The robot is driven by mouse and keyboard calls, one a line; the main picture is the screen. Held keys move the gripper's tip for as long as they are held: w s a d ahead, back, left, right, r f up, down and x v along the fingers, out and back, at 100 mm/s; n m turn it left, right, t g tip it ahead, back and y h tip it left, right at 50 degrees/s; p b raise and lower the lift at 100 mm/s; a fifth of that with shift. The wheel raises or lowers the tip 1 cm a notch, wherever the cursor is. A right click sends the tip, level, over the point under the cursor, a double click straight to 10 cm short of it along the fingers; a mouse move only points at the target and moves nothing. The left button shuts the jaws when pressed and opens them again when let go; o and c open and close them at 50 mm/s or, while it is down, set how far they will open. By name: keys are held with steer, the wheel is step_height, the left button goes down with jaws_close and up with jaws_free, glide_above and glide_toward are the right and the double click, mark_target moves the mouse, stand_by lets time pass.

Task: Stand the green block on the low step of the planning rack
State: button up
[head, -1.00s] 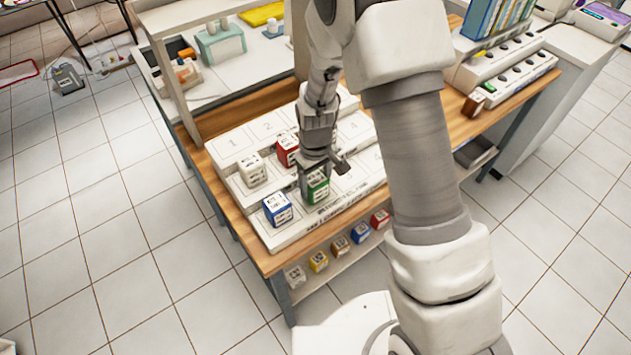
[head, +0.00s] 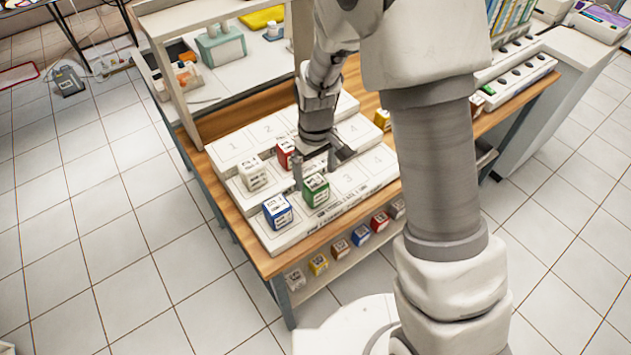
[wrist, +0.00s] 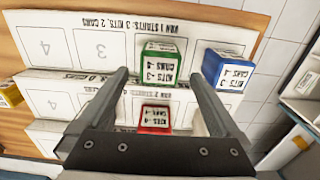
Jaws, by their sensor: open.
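The green block (head: 316,190) stands upright on the low front step of the planning rack (head: 352,203), just right of the blue block (head: 277,211) with a narrow gap. In the wrist view the green block (wrist: 161,62) shows beyond my fingertips, its printed faces clear. My gripper (head: 318,168) is open and empty, above and behind the green block, with its fingers apart from it. The wrist view shows the two fingers (wrist: 157,77) spread wide, with a red block (wrist: 155,118) lower down between them.
A white block (head: 252,173) and the red block (head: 285,152) stand on the rack behind the front row. A yellow block (head: 382,119) is on the wooden table right of the rack. Several blocks line the shelf below. The low step's right part is bare.

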step_height(320, 180, up, 7)
step_height(320, 180, up, 8)
steer(key=m+t, duration=0.1)
steer(key=m, duration=0.1)
glide_above(316, 182)
steer(key=s+d, duration=0.3)
steer(key=d, duration=0.1)
steer(key=s+d+r+m+t, duration=0.1)
steer(key=s+d+r+t, duration=0.1)
steer(key=s+d+r, duration=0.3)
steer(key=s+d+r+m+t, duration=0.2)
steer(key=s+r, duration=0.4)
steer(key=s, duration=0.4)
steer(key=shift+s+d+r+m+t, duration=0.35)
steer(key=shift+d+m, duration=0.3)
steer(key=shift+m, duration=0.25)
steer(key=shift+d, duration=0.1)
